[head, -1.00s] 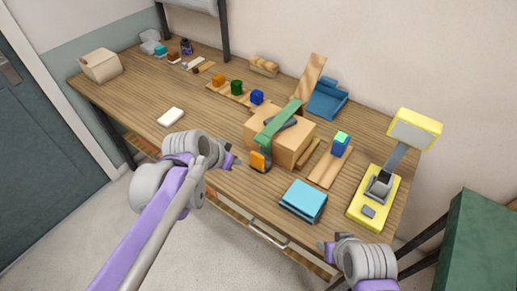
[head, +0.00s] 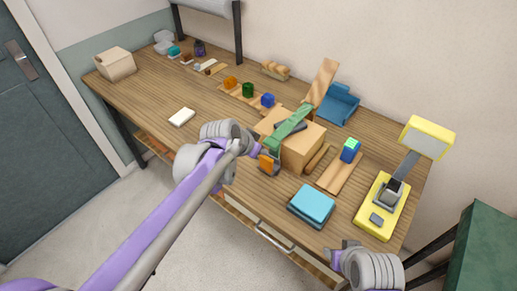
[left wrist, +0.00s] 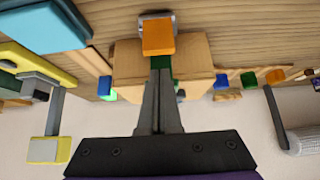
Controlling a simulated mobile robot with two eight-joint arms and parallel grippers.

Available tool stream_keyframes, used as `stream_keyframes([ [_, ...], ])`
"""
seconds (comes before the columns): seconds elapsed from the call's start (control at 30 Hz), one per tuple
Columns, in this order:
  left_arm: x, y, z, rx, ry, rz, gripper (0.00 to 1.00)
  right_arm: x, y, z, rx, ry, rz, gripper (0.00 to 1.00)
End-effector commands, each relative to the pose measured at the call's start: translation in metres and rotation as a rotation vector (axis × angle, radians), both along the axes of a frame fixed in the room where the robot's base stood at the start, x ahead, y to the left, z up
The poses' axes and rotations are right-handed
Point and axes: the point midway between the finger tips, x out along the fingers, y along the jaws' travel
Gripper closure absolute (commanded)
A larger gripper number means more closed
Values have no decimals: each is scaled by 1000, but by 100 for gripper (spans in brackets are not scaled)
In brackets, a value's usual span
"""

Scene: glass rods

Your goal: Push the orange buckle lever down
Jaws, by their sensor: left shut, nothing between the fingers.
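The orange buckle lever (head: 266,164) sits at the front end of a green strap (head: 290,128), which runs over a cardboard box (head: 303,149). A grey metal part shows beside the lever. In the left wrist view, the orange lever (left wrist: 158,38) lies just beyond my fingertips. My left gripper (head: 259,150) is shut and empty, close beside the lever at the box's front; its closed fingers (left wrist: 160,76) point at the lever. I cannot tell whether they touch it. My right gripper (head: 332,254) is off the table's front edge, away from the box; its opening is unclear.
A blue stack (head: 312,204) lies right of the lever near the front edge. A yellow lamp-like device (head: 382,205) stands further right. Colored blocks stand on a wooden strip behind. A white block (head: 182,117) lies left, with bare tabletop (head: 150,95) around it.

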Motion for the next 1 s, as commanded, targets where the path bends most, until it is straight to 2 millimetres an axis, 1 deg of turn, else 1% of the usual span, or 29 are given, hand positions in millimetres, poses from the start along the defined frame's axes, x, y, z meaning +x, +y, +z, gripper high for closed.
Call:
stream_keyframes([
  [0.03,5,-4,-9,0,0,-1,100,0,0,-1,0,1,0,50],
  [0.13,14,-10,-22,-1,0,-1,100,-1,0,-2,0,1,0,50],
  [0.33,26,-18,-39,-1,-1,0,100,-1,0,-3,0,2,0,50],
  [0.5,29,-20,-44,-1,0,1,100,-1,0,-3,0,2,0,50],
  [1.0,26,-19,-44,-19,-26,2,100,-2,0,-6,0,3,0,50],
])
